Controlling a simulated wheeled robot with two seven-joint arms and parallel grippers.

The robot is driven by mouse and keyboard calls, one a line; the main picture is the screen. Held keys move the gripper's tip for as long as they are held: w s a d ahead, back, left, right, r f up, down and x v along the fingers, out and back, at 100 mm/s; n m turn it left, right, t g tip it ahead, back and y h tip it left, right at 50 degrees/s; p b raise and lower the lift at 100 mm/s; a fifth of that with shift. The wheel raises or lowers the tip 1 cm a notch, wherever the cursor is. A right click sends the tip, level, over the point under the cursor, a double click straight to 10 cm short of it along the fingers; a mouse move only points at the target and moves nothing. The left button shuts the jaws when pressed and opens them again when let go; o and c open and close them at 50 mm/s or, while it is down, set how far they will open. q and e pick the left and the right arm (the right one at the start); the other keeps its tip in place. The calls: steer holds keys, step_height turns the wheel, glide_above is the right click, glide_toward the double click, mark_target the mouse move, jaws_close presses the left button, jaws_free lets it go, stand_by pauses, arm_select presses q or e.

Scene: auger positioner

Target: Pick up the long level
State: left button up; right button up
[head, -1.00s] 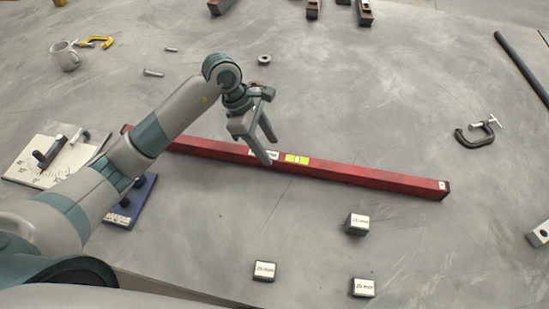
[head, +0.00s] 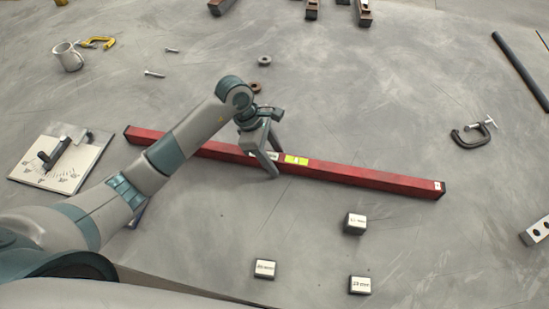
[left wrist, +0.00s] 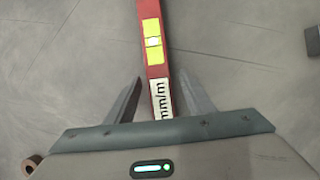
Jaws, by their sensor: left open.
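The long red level (head: 355,175) lies across the grey table in the head view, running from upper left to lower right. It has a yellow vial and a white label near its middle. My left gripper (head: 271,164) is open at the level's middle, just left of the yellow vial. In the left wrist view, the level (left wrist: 151,62) runs between the two open fingers (left wrist: 157,98), with one finger on each side and a gap visible beside each. My left arm covers part of the level's left portion. My right gripper is not in view.
Several small labelled blocks, including one dark block (head: 355,223), stand in front of the level. A mug (head: 69,58), a yellow clamp (head: 98,43) and a white angle plate (head: 83,172) are at left. A black clamp (head: 472,135) lies at right.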

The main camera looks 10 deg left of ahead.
mark_target(280, 156)
arm_select(q)
steer(key=shift+f, duration=0.1)
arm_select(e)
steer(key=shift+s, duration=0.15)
arm_select(q)
jaws_close()
steer(key=shift+r, duration=0.2)
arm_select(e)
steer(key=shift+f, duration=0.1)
